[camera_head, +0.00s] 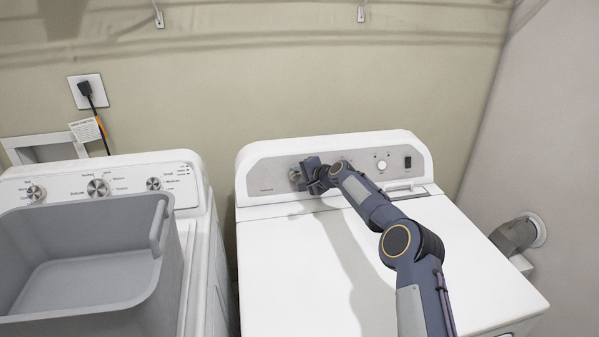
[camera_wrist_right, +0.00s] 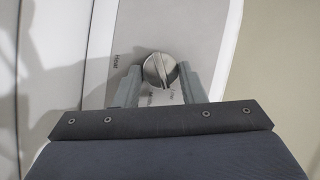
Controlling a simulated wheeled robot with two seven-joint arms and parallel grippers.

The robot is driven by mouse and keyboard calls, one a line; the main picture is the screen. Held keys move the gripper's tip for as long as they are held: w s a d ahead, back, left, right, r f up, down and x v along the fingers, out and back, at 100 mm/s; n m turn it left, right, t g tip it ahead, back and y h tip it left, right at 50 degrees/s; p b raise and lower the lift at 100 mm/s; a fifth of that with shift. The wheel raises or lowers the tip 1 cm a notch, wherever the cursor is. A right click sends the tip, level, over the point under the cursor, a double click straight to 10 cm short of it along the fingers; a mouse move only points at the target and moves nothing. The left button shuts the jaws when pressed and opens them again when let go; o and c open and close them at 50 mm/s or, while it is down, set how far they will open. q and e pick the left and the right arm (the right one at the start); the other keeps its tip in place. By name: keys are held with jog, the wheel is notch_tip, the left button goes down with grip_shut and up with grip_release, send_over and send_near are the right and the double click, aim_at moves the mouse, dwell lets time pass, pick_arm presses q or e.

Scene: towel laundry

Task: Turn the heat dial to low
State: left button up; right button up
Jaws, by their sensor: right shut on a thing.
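The heat dial (camera_wrist_right: 160,70) is a round silver knob with a raised grip bar, on the grey control panel of the white dryer. It also shows at the left part of the panel in the head view (camera_head: 295,176), partly hidden by my gripper. My right gripper (camera_wrist_right: 163,82) has its two fingers on either side of the dial, shut on it; it also shows at the panel in the head view (camera_head: 305,174). Small lettering sits around the dial, only partly readable. My left gripper is not in view.
The dryer's white top (camera_head: 285,265) is clear below my right arm. A white knob (camera_head: 381,166) and a black switch (camera_head: 408,162) sit further right on the panel. A grey basket (camera_head: 85,305) stands on the washer (camera_head: 200,235) at the left.

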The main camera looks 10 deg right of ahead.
jog(key=shift+w+r+n+g+h+p, duration=0.15)
jog(key=shift+n+g+p, duration=0.1)
jog(key=shift+n+p, duration=0.2)
jog(key=shift+s+r+n+g+h+p, duration=0.15)
jog(key=shift+n+g+p, duration=0.15)
jog(key=shift+n, duration=0.25)
jog(key=shift+w+f, duration=0.1)
jog(key=o, duration=1)
jog(key=shift+s+d, duration=0.15)
jog(key=shift+s, duration=0.1)
jog(key=b+v, duration=0.3)
jog(key=v, duration=0.4)
jog(key=shift+s, duration=0.1)
